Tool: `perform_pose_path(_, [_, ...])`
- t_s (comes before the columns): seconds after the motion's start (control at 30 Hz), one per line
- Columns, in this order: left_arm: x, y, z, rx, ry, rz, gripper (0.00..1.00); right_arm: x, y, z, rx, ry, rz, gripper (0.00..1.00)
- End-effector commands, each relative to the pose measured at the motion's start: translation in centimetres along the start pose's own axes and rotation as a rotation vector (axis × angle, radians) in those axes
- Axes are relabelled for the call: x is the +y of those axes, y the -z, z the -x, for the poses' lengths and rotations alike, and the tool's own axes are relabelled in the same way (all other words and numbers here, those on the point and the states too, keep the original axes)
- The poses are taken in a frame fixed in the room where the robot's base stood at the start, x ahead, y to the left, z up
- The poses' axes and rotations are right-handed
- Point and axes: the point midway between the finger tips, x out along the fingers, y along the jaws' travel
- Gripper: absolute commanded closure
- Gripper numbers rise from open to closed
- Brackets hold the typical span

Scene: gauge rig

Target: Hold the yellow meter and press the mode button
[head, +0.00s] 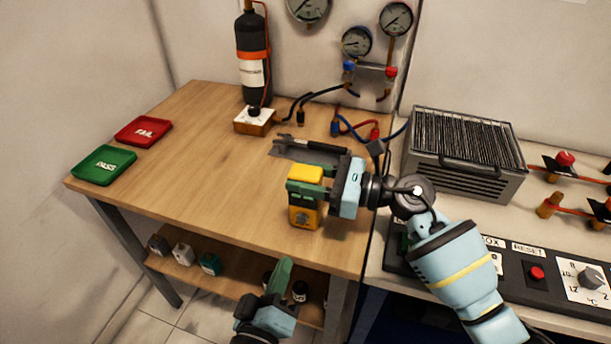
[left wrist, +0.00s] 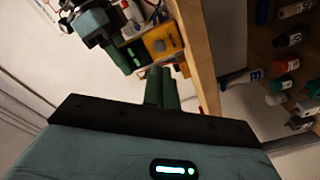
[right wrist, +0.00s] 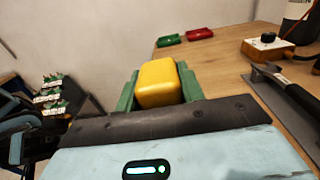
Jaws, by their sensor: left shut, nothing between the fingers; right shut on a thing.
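The yellow meter (head: 304,217) is upright near the front edge of the wooden table, its face with a round grey dial toward me. My right gripper (head: 308,187) is shut on its upper part. In the right wrist view the meter's yellow top (right wrist: 160,82) sits between the green fingers. I cannot tell whether its base touches the table. My left gripper (head: 282,274) is shut and empty, below and in front of the meter, apart from it. In the left wrist view its fingertips (left wrist: 161,75) point toward the meter's face (left wrist: 163,40). I cannot make out the mode button.
A green PASS tray (head: 104,165) and a red FAIL tray (head: 143,131) lie at the table's left. A black cylinder (head: 252,70) stands at the back. A grey slotted box (head: 465,155) and a control panel (head: 535,272) are on the right. The table's left middle is clear.

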Motion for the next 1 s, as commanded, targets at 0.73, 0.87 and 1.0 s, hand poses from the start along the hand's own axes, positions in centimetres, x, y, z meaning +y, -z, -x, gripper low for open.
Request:
perform_pose_path(0.73, [-0.4,-0.2,-0.3,0.02,0.024,-0.023,1.0,0.0,0.1,0.0,0.001,0.0,-0.001,0.91])
perform_pose_path(0.87, [-1.6,-0.8,-0.9,0.086,0.1,-0.096,1.0,0.0,0.1,0.0,0.001,0.0,-0.001,0.91])
perform_pose_path(1.0, [-2.8,-1.2,-1.5,0.215,0.213,-0.223,1.0,0.0,0.1,0.0,0.001,0.0,-0.001,0.91])
